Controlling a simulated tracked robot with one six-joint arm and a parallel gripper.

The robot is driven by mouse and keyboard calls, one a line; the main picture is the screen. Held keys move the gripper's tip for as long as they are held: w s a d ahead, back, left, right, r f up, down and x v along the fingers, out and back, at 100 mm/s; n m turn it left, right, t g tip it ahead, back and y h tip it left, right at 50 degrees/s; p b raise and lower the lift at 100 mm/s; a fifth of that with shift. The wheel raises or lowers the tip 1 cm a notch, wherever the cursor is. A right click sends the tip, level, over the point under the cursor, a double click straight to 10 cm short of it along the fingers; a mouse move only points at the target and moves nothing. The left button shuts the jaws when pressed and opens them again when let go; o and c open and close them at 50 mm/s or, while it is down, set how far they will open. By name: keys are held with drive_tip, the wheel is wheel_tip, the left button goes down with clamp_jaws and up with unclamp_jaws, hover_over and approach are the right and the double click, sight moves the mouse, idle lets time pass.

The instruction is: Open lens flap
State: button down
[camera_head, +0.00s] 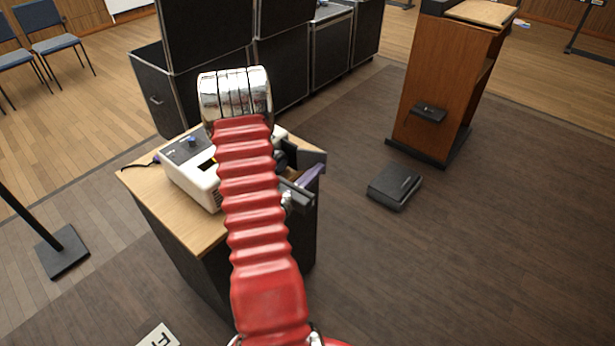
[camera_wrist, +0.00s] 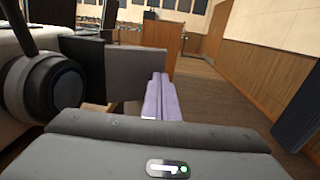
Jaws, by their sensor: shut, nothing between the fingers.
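A white projector-like device with a grey top panel (camera_head: 187,146) sits on the small wooden-topped table, partly hidden behind my red arm. In the wrist view its round dark lens (camera_wrist: 55,88) is at the left, with a blue-grey ring. Beside the lens stand a black plate (camera_wrist: 84,66) and a grey plate (camera_wrist: 136,63), upright; the flap is probably one of these, but I cannot tell which, nor how far it is open. My gripper (camera_wrist: 159,79) has purple fingers, closed together and empty, right of the lens and close to the grey plate. The gripper (camera_head: 310,180) also shows beside the table's right edge.
The table top (camera_head: 150,192) has bare wood at the left and front. Black cases (camera_head: 205,90) stand behind it. A wooden lectern (camera_head: 435,75) and a low black box (camera_head: 394,186) are to the right. A stand's base (camera_head: 62,250) is at the left. Floor at right front is clear.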

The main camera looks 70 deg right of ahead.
drive_tip(key=a, duration=1.4)
drive_tip(key=shift+s, duration=0.25)
drive_tip(key=shift+f, duration=0.1)
